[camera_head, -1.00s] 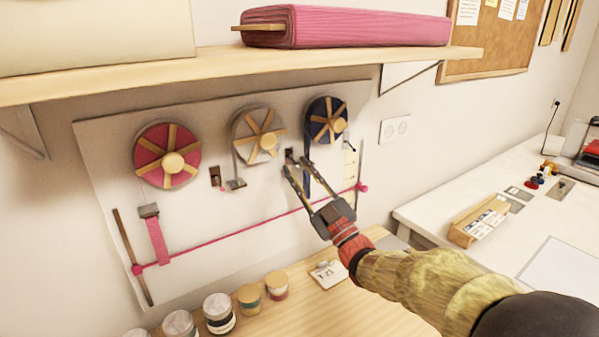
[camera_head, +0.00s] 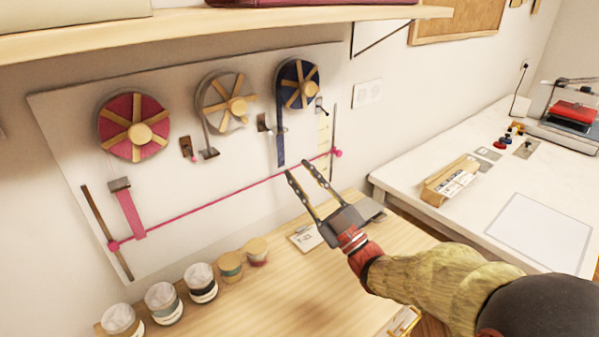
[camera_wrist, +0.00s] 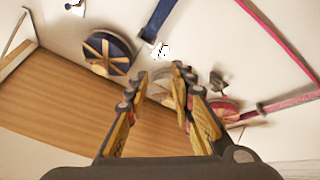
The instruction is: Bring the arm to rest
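My gripper (camera_head: 299,170) is empty. Its two fingers are apart, with a clear gap between the tips, also in the wrist view (camera_wrist: 160,75). It points toward the pegboard-like white panel (camera_head: 75,165) and appears held off it, above the wooden table (camera_head: 290,290). My arm reaches in from the lower right.
The panel carries a red spool (camera_head: 120,112), a white spool (camera_head: 213,110) and a blue spool (camera_head: 291,92) with a blue ribbon (camera_head: 280,145) hanging down. A pink cord (camera_head: 220,203) crosses below. Several jars (camera_head: 163,303) line the table. A shelf (camera_head: 250,22) overhangs the panel.

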